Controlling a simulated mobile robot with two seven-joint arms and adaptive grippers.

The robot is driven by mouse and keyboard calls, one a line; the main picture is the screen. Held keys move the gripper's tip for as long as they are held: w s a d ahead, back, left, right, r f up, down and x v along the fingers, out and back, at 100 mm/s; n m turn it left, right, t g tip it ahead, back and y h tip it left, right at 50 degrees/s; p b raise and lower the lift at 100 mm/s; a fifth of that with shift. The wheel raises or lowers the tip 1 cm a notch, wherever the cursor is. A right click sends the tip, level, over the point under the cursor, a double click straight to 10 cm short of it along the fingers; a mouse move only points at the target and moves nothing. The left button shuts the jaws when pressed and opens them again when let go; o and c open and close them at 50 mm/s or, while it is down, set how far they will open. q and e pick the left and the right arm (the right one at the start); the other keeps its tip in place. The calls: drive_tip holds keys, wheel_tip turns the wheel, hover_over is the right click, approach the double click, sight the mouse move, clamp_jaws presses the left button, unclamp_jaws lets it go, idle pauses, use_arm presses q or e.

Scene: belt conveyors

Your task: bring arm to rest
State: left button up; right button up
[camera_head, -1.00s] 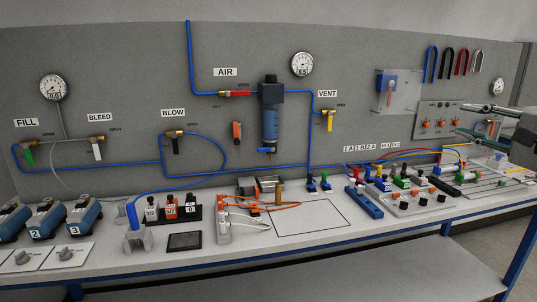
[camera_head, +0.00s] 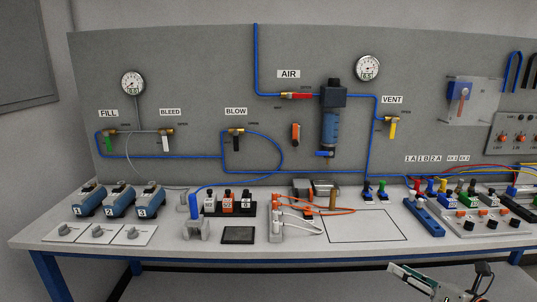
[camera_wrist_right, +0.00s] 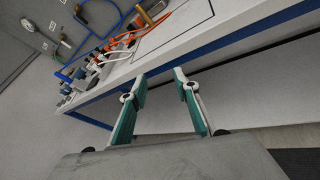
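My right gripper shows at the bottom right of the head view (camera_head: 405,275), in front of and below the table's front edge. In the right wrist view its two green-and-grey fingers (camera_wrist_right: 159,84) stand apart with nothing between them. Beyond the fingertips are the table's blue front rail and the grey floor. The gripper touches nothing that I can see. My left gripper is in neither view.
The bench (camera_head: 300,251) carries blue units (camera_head: 119,201), black switch blocks, a grey tube stand (camera_head: 195,228) and a blue bar (camera_head: 424,217). A grey panel (camera_head: 200,80) with gauges, valves and blue tubing stands behind. The outlined area (camera_head: 365,226) on the bench is bare.

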drive_tip(key=s+a+f+m+g, duration=0.1)
drive_tip(key=s+a+f+m, duration=0.5)
drive_tip(key=f+m, duration=0.3)
drive_tip(key=s+a+f+m+g+h, duration=0.1)
drive_tip(key=s+a+f+m, duration=0.4)
drive_tip(key=s+f+m, duration=0.4)
drive_tip(key=s+a+f+m+g+h, duration=0.1)
drive_tip(key=s+a+f+m, duration=0.5)
drive_tip(key=s+f+m, duration=0.2)
wheel_tip(320, 180, down, 2)
drive_tip(key=m+p, duration=0.1)
drive_tip(key=m, duration=0.3)
drive_tip(key=shift+s+a+g, duration=0.25)
drive_tip(key=shift+a+g, duration=0.05)
